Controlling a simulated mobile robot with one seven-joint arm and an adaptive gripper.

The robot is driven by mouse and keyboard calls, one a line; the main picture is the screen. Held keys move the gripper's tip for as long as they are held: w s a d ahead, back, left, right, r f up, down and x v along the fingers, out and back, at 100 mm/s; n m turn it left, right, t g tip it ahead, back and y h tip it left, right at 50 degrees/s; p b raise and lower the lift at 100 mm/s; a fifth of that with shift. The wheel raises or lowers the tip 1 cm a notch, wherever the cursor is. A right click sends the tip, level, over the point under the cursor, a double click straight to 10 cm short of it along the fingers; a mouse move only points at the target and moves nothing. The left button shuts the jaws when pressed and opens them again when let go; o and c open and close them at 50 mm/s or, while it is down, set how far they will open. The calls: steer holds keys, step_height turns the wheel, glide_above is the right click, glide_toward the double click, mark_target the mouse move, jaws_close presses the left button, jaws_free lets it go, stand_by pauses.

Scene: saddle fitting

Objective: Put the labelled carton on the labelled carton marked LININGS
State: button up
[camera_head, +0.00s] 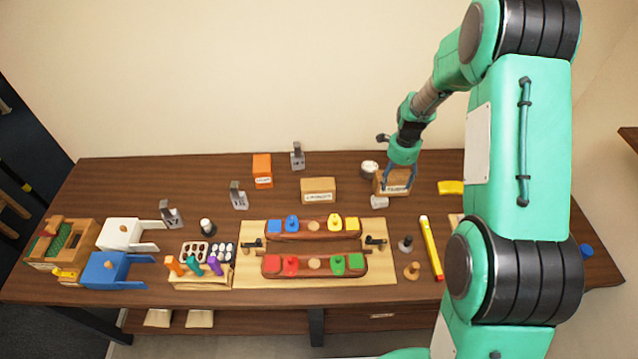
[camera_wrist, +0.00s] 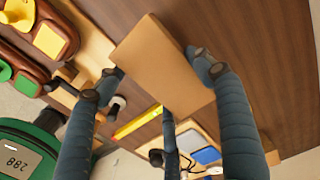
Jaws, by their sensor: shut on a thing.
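A tan labelled carton (camera_head: 393,188) is at the back right of the table, under my gripper (camera_head: 397,176). My gripper is shut on it. In the wrist view the carton (camera_wrist: 160,62) lies between the dark blue fingers of my gripper (camera_wrist: 155,75). I cannot tell whether it touches the table. A second tan carton (camera_head: 318,184) with a white label stands to its left, behind the wooden board, with its top clear. An orange labelled carton (camera_head: 262,165) stands further left. The labels are too small to read surely, so I cannot tell which is LININGS.
Grey metal pieces (camera_head: 297,158) stand at the back. The board (camera_head: 380,265) with coloured blocks fills the middle front.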

steer(key=s+a+r, duration=0.2)
steer(key=s+a, duration=0.2)
steer(key=a, duration=0.3)
steer(key=s+a+r+p, duration=0.1)
steer(key=s+a, duration=0.3)
steer(key=a, duration=0.4)
steer(key=s+a+r+p, duration=0.1)
steer(key=s+a+r, duration=0.2)
steer(key=a, duration=0.5)
steer(key=shift+s+a+r, duration=0.15)
steer(key=shift+s+a, duration=0.1)
steer(key=shift+s, duration=0.45)
steer(key=w+a+p, duration=0.1)
steer(key=w+a, duration=0.1)
steer(key=w, duration=0.5)
steer(key=w+a+f+p, duration=0.1)
steer(key=w, duration=0.7)
steer(key=shift+w+a+f, duration=0.3)
steer(key=shift+a, duration=0.1)
steer(key=shift+f+p, duration=0.3)
steer(key=shift+f, duration=1.4)
steer(key=shift+f, duration=0.15)
